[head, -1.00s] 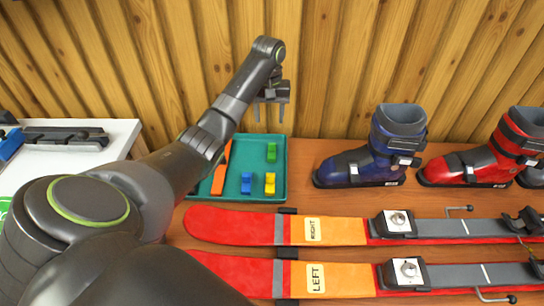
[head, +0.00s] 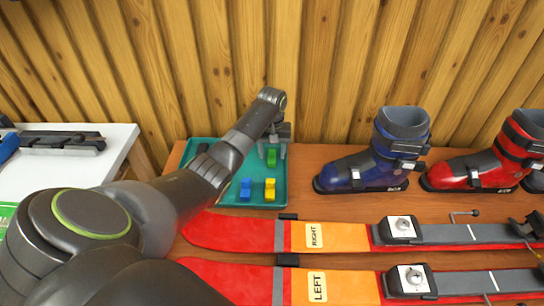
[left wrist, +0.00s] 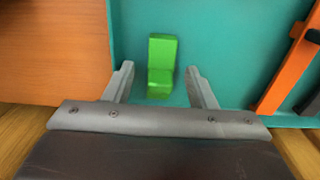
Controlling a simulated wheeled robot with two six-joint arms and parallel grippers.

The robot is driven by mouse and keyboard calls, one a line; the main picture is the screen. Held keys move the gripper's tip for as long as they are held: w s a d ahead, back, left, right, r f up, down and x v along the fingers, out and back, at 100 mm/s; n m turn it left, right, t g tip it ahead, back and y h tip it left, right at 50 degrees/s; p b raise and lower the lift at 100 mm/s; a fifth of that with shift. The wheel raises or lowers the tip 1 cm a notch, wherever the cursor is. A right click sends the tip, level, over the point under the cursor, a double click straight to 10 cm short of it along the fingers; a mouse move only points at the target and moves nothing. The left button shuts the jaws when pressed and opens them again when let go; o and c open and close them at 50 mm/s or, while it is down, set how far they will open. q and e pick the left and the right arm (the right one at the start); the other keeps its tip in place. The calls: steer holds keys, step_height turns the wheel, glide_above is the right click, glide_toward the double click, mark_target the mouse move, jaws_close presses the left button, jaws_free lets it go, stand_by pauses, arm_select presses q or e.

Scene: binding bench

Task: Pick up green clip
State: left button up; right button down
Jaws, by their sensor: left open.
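The green clip (head: 271,157) lies in the teal tray (head: 280,197) near its back right part. My left gripper (head: 272,151) is open and low over it, with a finger to each side of the clip in the head view. In the left wrist view the green clip (left wrist: 161,65) shows between and just beyond the two fingertips of the open gripper (left wrist: 160,75). The fingers look apart from the clip. My right gripper is not in view.
A blue clip (head: 246,189) and a yellow clip (head: 270,189) lie at the tray's front. An orange tool (left wrist: 286,68) lies in the tray. A blue boot (head: 365,168) stands right of the tray. Skis (head: 240,231) lie in front. A wooden wall (head: 330,60) rises behind.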

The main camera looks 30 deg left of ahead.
mark_target(272, 149)
arm_select(q)
steer(key=shift+f, duration=0.2)
steer(key=c, duration=1.1)
step_height(272, 149, up, 10)
steer(key=shift+r+p, duration=0.15)
steer(key=shift+p, duration=0.35)
